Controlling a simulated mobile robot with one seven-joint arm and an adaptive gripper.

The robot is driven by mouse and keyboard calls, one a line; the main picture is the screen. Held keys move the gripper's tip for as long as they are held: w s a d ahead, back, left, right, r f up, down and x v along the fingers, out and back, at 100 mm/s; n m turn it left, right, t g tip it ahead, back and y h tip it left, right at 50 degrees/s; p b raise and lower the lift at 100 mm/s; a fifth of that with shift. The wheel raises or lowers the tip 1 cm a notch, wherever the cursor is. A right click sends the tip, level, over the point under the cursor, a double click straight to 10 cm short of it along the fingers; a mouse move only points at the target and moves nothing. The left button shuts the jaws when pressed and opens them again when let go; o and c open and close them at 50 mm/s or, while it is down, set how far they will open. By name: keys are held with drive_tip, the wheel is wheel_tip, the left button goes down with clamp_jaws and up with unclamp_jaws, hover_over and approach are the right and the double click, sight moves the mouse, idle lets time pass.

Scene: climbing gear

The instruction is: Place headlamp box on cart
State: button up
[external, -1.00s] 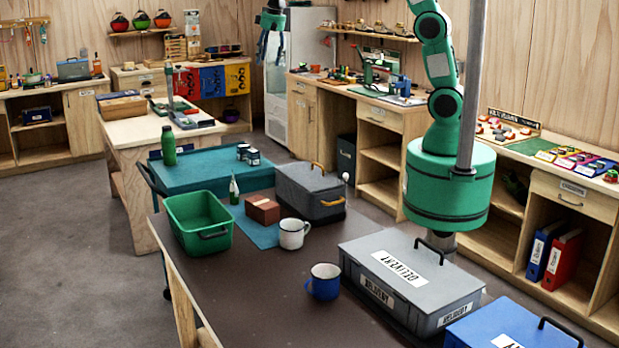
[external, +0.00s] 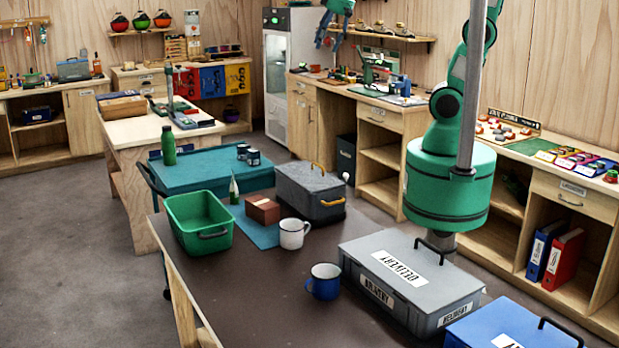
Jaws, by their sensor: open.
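A small brown-red box (external: 262,211), which looks like the headlamp box, sits on a teal mat (external: 257,235) on the dark table. The cart (external: 200,176) has a teal top and a dark handle at its left, and stands just behind the table. My gripper (external: 329,43) is high at the top of the external view, open and empty, its fingers pointing down. It is well above and apart from the box and the cart.
A green bottle (external: 168,146) and two dark jars (external: 248,155) stand on the cart, with bare room between. Around the box are a green bin (external: 198,224), a small bottle (external: 234,189), a white mug (external: 292,234) and a grey toolbox (external: 310,190). A grey delivery case (external: 411,283) lies nearer.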

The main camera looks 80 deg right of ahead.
drive_tip(key=s+a+f+n, duration=0.1)
drive_tip(key=s+f, duration=0.1)
drive_tip(key=s, duration=0.6)
drive_tip(key=s+a+f+n+t, duration=0.1)
drive_tip(key=s+a+f, duration=0.1)
drive_tip(key=s, duration=0.7)
drive_tip(key=shift+a+f, duration=0.2)
drive_tip(key=shift+f, duration=0.55)
wheel_tip(320, 180, down, 8)
drive_tip(key=b, duration=0.8)
drive_tip(key=shift+f+b, duration=0.25)
drive_tip(key=shift+b, duration=0.05)
